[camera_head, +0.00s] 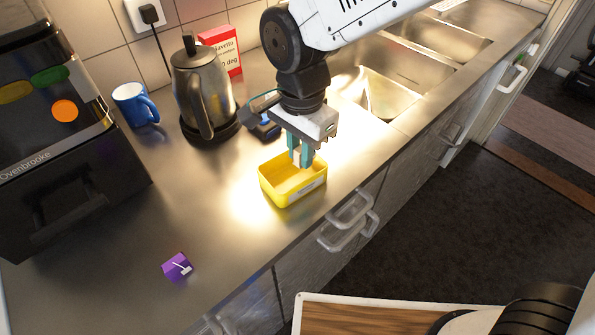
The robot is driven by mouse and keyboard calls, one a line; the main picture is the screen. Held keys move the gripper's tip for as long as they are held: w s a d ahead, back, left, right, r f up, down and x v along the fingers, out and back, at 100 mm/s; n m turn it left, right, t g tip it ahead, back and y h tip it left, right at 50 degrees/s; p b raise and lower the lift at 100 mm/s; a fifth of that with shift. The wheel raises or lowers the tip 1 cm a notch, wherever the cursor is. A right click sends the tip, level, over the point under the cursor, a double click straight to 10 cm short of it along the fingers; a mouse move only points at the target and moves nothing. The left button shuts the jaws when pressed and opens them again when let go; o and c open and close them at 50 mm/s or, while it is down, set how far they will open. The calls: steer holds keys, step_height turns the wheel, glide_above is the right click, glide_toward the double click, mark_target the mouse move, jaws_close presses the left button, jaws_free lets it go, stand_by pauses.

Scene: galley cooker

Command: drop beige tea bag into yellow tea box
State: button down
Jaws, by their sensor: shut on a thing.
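The yellow tea box (273,191) is open at the top and stands on the steel counter near its front edge. My gripper (301,159) points down over the box's far right part, with its teal fingertips at about the rim. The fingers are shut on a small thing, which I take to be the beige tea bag. The bag is mostly hidden between the fingers and hard to make out. The visible part of the box floor looks empty.
A purple packet (177,266) lies on the counter at the front left. A kettle (204,90), a blue mug (135,104), a red box (225,52) and a dark blue object (262,118) stand behind. A black appliance (65,190) is at left, sinks (385,92) at right.

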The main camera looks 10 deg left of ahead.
steer(key=shift+a+f, duration=0.1)
steer(key=shift+f, duration=1.15)
steer(key=c, duration=1.2)
jaws_free()
steer(key=shift+r, duration=0.15)
step_height(320, 180, up, 8)
steer(key=shift+f, duration=0.25)
